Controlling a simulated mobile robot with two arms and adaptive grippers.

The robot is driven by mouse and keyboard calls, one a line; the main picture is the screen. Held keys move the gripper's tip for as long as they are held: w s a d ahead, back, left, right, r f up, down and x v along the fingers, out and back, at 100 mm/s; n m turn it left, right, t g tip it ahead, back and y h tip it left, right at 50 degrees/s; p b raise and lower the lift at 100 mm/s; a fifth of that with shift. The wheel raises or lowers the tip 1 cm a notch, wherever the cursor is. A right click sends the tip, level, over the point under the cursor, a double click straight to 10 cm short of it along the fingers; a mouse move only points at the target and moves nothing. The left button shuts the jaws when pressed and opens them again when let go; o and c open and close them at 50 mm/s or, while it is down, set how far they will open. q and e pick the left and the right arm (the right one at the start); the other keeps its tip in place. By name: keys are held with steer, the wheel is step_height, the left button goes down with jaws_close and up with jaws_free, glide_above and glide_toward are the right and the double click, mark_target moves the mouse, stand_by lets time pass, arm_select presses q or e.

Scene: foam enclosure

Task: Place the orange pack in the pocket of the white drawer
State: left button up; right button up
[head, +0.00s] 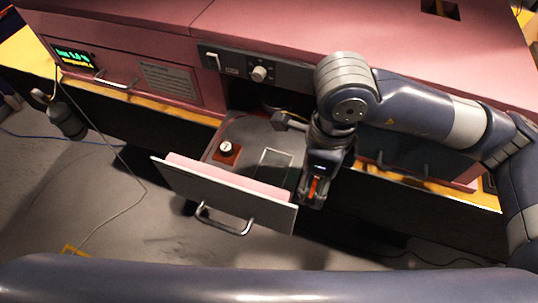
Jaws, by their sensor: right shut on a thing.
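The open white drawer (225,195) sticks out from the bench, its pale front panel and metal handle facing me. Inside it, a square outlined pocket (276,163) shows on the grey floor at the right, with nothing seen in it. My right gripper (314,194) points down just right of the drawer's right end, shut on the orange pack (314,187). Only a narrow orange strip of the pack shows between the dark fingers; the rest is hidden. The pack is beside the pocket, not over it. My left gripper is not in view.
A red block with a round white top (227,150) sits in the drawer's left part. The pink bench (270,25) with a knob panel (259,73) stands behind. A dark cylinder (67,120) hangs at left by a cable.

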steer(key=p, duration=0.1)
glide_above(273, 169)
steer(key=shift+f, duration=0.45)
step_height(273, 169, down, 4)
steer(key=shift+r+b, duration=0.25)
steer(key=shift+b, duration=0.15)
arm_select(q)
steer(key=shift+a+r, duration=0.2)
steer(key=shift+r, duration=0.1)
arm_select(e)
steer(key=shift+w, duration=0.1)
steer(key=shift+f, duration=0.25)
steer(key=o, duration=1.1)
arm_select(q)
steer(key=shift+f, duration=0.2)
arm_select(e)
steer(key=shift+r, duration=0.1)
